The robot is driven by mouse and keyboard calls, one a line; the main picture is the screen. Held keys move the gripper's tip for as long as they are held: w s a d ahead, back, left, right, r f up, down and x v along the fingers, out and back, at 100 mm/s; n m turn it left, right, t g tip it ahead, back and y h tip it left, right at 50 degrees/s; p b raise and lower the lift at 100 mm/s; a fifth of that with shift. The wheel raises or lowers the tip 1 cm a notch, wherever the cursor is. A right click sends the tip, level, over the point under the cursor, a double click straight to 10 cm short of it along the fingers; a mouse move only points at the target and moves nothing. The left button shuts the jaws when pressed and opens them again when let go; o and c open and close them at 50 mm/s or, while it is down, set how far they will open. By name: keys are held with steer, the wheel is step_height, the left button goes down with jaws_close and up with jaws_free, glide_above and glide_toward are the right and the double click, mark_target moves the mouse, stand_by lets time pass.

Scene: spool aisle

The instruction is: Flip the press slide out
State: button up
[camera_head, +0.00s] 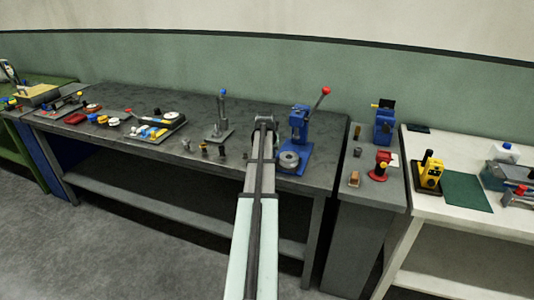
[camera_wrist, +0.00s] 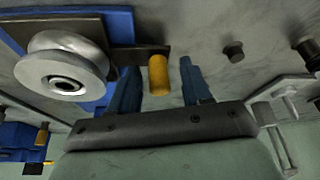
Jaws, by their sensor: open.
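The blue press (camera_head: 300,125) stands on the dark bench, with a lever ending in a red ball and a silver grooved round piece (camera_head: 289,159) at its base. The wrist view shows the silver piece (camera_wrist: 62,65) on the blue base, and a dark flat slide (camera_wrist: 128,53) reaching out from under it. An ochre knob (camera_wrist: 158,75) stands at the slide's end. My gripper (camera_wrist: 157,68) is open, with one blue finger on each side of the knob and visible gaps. In the head view my arm hides the knob and fingertips.
A grey stand with a blue ball (camera_head: 222,120) is left of my arm, with several small dark pegs (camera_head: 204,149) before it. Trays of parts lie farther left on the bench (camera_head: 110,145). A grey cabinet (camera_head: 365,205) with a red-and-black device is to the right.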

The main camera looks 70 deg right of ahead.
steer(key=shift+r, duration=0.15)
steer(key=v, duration=1.3)
steer(key=shift+a+r, duration=0.2)
